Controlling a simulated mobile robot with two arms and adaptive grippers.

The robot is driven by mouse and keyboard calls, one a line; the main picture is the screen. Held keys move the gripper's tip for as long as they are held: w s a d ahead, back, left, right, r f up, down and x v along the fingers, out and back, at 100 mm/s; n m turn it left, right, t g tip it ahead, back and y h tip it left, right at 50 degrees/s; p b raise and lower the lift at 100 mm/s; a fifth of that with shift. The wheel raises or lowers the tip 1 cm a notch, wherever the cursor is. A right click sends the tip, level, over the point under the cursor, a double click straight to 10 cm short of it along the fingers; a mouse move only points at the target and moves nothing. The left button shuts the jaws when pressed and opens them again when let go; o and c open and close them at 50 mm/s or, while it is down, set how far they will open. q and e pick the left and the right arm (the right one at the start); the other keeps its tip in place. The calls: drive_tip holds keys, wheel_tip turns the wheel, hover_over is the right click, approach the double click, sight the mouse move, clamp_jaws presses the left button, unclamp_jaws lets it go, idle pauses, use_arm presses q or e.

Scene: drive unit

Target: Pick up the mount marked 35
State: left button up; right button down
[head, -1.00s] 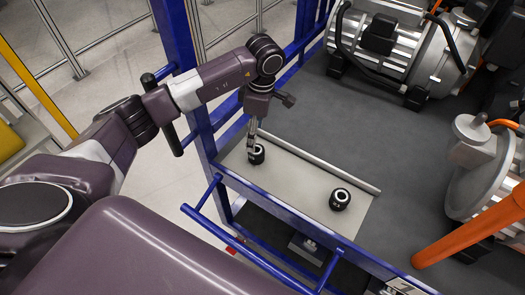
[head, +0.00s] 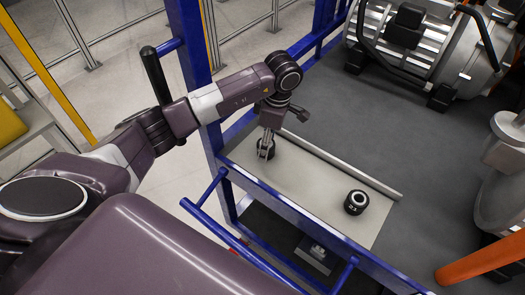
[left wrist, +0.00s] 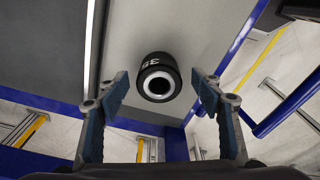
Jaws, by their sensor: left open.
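The mount marked 35 (left wrist: 152,63) is a short black cylinder with a pale ring around a dark hole. It stands on the light plate (head: 300,196). In the left wrist view it lies between my left gripper's (left wrist: 160,80) two open fingers, with a gap on each side. In the head view, the left gripper (head: 265,152) points down at this mount (head: 268,143), and its fingers partly hide it. A second black mount (head: 355,203) stands on the plate to the right; its number is too small to read surely. My right gripper is not in view.
A blue frame with a post (head: 190,60) and rails (head: 280,235) borders the plate. A thin grey bar (head: 345,170) lies along its far edge. Grey machinery (head: 425,50) stands behind, and an orange bar (head: 485,258) is at the right.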

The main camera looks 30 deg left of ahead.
use_arm(q)
drive_tip(key=shift+f, duration=0.8)
drive_tip(key=shift+a+f, duration=0.1)
drive_tip(key=shift+a, duration=0.25)
drive_tip(key=shift+d, duration=0.2)
drive_tip(key=c, duration=1.5)
clamp_jaws()
drive_tip(key=shift+a+r, duration=0.1)
drive_tip(key=shift+r, duration=0.1)
